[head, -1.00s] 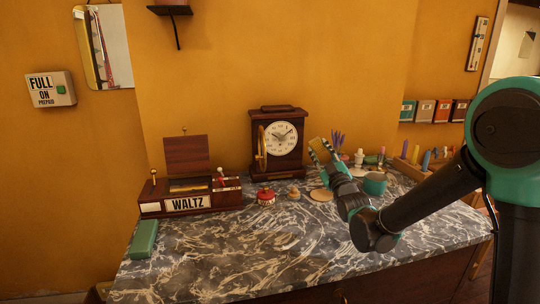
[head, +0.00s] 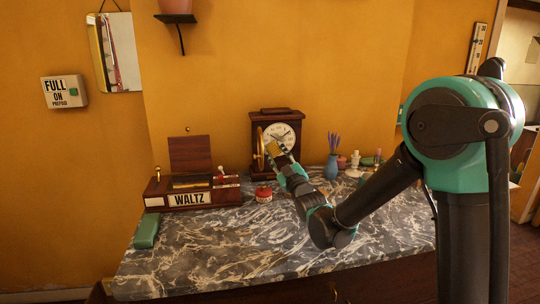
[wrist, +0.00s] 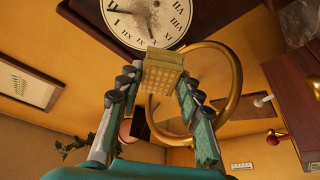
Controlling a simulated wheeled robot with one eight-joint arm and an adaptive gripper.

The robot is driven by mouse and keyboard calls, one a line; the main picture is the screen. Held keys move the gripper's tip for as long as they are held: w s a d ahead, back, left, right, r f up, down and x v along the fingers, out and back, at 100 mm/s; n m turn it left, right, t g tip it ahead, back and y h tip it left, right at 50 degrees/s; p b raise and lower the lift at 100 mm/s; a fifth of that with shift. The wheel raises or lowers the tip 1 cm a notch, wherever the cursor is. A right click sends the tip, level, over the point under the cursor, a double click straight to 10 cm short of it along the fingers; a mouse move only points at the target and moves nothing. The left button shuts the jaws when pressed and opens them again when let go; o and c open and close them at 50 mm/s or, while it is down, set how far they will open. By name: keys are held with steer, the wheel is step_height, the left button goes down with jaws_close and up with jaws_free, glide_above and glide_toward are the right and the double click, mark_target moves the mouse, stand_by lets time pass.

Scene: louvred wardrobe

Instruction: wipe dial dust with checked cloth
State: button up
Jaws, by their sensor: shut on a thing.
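A dark wooden clock (head: 276,115) stands at the back of the marble counter. Its white dial (head: 280,131) also fills the top of the wrist view (wrist: 140,22). The brass dial ring (head: 261,143) stands swung open on the left side; it curves behind my fingers in the wrist view (wrist: 234,85). My gripper (head: 279,157) is shut on a folded yellow checked cloth (head: 272,149), seen between the fingers in the wrist view (wrist: 160,74). The cloth overlaps the dial's lower edge in view; I cannot tell whether they touch.
A wooden WALTZ box (head: 187,199) with a raised lid stands left of the clock. A blue vase (head: 331,168) and small items stand to the right. A green block (head: 146,231) lies front left. The front marble is clear.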

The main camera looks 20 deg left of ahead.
mark_target(268, 138)
steer(key=shift+w+a, duration=0.5)
steer(key=shift+w, duration=0.35)
steer(key=shift+w+a, duration=0.55)
steer(key=shift+w, duration=0.25)
steer(key=shift+w+a, duration=0.5)
steer(key=shift+w, duration=0.35)
steer(key=shift+w+a, duration=0.55)
steer(key=shift+w, duration=0.35)
steer(key=shift+w+d, duration=0.7)
steer(key=shift+d, duration=0.4)
steer(key=shift+w+d, duration=0.65)
steer(key=shift+d, duration=0.45)
steer(key=shift+w+d, duration=0.7)
steer(key=shift+d, duration=0.4)
steer(key=shift+s+a, duration=0.7)
steer(key=shift+a, duration=0.4)
steer(key=shift+s+a, duration=0.65)
steer(key=shift+a, duration=0.5)
steer(key=shift+s+a, duration=0.7)
steer(key=shift+a, duration=0.4)
steer(key=shift+d+r, duration=0.1)
steer(key=shift+r, duration=0.15)
steer(key=shift+w+d, duration=0.7)
steer(key=shift+d, duration=0.4)
steer(key=shift+w+d, duration=0.65)
steer(key=shift+d, duration=0.4)
steer(key=shift+w+d, duration=0.7)
steer(key=shift+d, duration=0.4)
